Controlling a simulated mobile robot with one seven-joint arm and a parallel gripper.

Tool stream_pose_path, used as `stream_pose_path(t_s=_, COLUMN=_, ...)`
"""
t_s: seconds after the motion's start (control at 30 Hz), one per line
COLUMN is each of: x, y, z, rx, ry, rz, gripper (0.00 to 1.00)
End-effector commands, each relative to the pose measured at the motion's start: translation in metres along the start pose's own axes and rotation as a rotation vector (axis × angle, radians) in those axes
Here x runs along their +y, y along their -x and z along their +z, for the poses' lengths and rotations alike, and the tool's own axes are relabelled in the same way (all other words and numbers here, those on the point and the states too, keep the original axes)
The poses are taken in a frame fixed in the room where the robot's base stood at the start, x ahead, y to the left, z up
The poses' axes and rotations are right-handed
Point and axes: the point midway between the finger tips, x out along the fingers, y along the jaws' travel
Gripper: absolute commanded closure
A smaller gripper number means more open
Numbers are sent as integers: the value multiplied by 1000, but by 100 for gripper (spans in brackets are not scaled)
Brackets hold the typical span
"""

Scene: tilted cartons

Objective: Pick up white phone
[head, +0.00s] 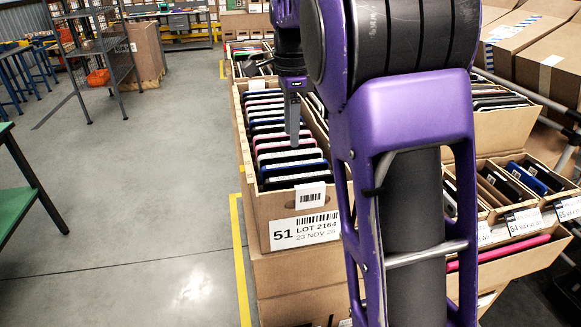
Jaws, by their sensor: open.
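A carton labelled 51, LOT 2164 (262,211) holds a long row of phones on edge, with white, black, blue and pink edges. Several have white or pale edges; one white phone (288,156) stands near the front of the row. I cannot tell which white one the task means. My gripper (293,140) points down over the row, open, its fingers close to the phones' top edges near the middle. I cannot tell whether they touch a phone. My purple arm hides the right side of the carton.
More cartons of phones (519,220) stand to the right behind my arm. Large closed boxes (548,60) are at the upper right. A metal rack (95,50) and a green table (12,200) stand at the left. The grey floor between them is clear.

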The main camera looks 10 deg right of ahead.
Motion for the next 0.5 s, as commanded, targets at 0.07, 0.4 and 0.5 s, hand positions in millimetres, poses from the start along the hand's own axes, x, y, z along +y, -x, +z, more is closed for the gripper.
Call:
stream_pose_path(t_s=0.07, x=0, y=-9, z=1, rx=0, ry=0, rz=2, gripper=46)
stream_pose_path(t_s=0.4, x=0, y=-50, z=2, rx=-1, ry=0, rz=1, gripper=46)
stream_pose_path(t_s=0.5, x=0, y=-51, z=2, rx=-1, ry=0, rz=0, gripper=46)
